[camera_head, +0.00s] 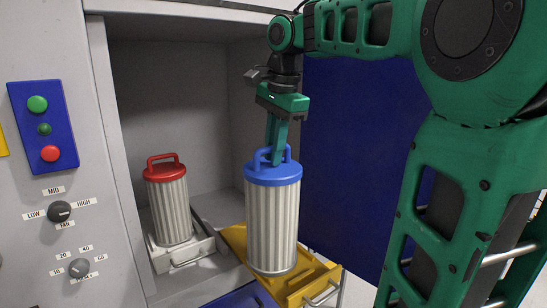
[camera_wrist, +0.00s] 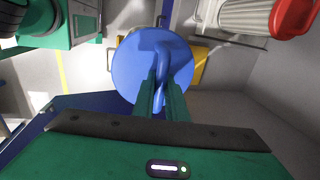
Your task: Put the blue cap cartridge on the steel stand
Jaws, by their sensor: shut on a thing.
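The blue cap cartridge (camera_head: 272,222) is a pleated whitish cylinder with a blue lid and a loop handle. It looks upright, in front of the cabinet opening. My gripper (camera_head: 276,160) is above it, shut on the handle. In the wrist view the blue cap (camera_wrist: 135,70) fills the upper middle, and the green fingers (camera_wrist: 162,85) pinch its handle. The cartridge overlaps a yellow tray (camera_head: 236,238); I cannot tell whether its base touches the tray. The steel stand cannot be made out for certain in either view.
A red-capped cartridge (camera_head: 172,205) stands on a grey drawer tray (camera_head: 190,256) inside the cabinet, left of the blue one. A blue door panel (camera_head: 350,140) is open at the right. A control panel (camera_head: 40,125) is on the left wall.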

